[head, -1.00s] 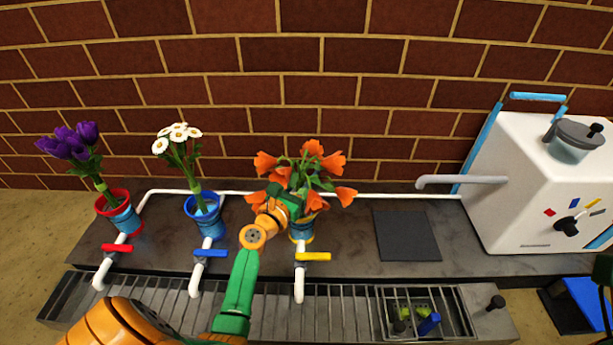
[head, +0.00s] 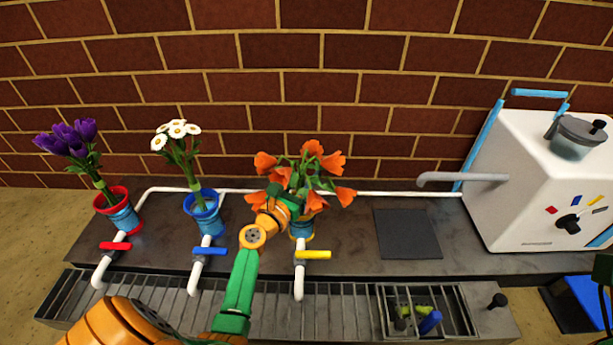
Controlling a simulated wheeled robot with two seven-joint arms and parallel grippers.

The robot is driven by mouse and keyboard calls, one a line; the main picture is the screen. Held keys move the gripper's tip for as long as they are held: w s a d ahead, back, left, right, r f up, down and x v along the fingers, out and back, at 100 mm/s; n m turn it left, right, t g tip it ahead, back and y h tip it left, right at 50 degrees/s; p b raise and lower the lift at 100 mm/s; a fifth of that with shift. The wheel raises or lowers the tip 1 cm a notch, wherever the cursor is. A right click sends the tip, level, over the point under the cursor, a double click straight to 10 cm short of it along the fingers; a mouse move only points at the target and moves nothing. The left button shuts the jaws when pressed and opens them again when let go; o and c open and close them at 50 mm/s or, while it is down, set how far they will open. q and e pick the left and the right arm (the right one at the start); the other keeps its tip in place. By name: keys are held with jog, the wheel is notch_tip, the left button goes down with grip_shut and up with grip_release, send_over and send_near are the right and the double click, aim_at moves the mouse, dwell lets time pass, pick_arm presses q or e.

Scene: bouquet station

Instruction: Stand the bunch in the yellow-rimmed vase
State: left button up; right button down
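A bunch of orange flowers (head: 333,163) with green leaves stands upright at the yellow-rimmed vase (head: 302,228), its blooms spread above it. The vase is blue with yellow edging and is partly hidden by my arm and the blooms. The lower stems are hidden, so I cannot see how deep they sit. My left gripper (head: 287,203) is at the left side of the bunch, just above the vase. Its fingertips are hidden among the flowers and leaves, so I cannot tell whether it is open or shut. My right gripper is out of view.
A red-rimmed vase (head: 125,219) holds purple flowers, and a blue-rimmed vase (head: 204,218) holds white ones. White pipes with red, blue and yellow (head: 314,254) tap handles run in front. A dark square mat (head: 408,234) lies clear to the right, before a white machine (head: 530,185).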

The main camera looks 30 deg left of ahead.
pick_arm(q)
jog(key=o, duration=0.3)
